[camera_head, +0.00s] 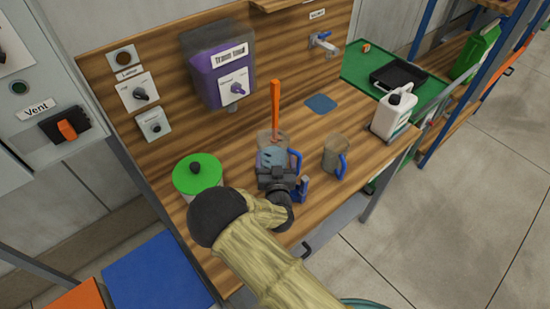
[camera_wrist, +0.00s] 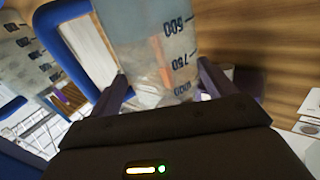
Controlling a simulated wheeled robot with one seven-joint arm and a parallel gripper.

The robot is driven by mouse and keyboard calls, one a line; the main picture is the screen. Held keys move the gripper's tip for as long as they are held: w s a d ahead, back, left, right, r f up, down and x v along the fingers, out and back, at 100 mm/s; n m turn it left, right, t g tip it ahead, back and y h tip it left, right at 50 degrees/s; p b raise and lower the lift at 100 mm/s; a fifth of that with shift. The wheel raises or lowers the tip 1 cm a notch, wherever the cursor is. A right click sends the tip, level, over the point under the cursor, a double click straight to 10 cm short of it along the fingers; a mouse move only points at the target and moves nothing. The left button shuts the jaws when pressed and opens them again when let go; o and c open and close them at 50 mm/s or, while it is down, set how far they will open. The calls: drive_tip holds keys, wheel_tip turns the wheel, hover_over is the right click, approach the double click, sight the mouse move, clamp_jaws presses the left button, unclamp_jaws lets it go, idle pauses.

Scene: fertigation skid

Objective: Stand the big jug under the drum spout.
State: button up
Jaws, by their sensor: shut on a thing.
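My gripper (camera_head: 274,172) is shut on a clear jug with a blue handle; the jug (camera_head: 271,156) is over the wooden bench. In the wrist view, the held jug (camera_wrist: 150,45) sits between the two fingers, and its dark 500, 750 and 1000 marks appear upside down. A second clear jug (camera_head: 334,160) with a blue handle stands to the right. I cannot tell whether the held jug touches the bench. A purple tank (camera_head: 215,70) with a "Trace feed" label hangs on the back panel, with a small outlet (camera_head: 232,109) below it.
A green-lidded tub (camera_head: 197,176) is at left, a white canister (camera_head: 394,114) at right. A wall tap (camera_head: 323,41) is at the back. A blue pad (camera_head: 321,104) lies on open bench.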

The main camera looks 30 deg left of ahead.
drive_tip(key=shift+f, duration=0.15)
drive_tip(key=o, duration=1.4)
drive_tip(key=shift+f, duration=0.1)
drive_tip(key=shift+d, duration=0.1)
drive_tip(key=shift+b+v, duration=2.15)
drive_tip(key=shift+v, duration=3.85)
drive_tip(key=shift+s, duration=0.1)
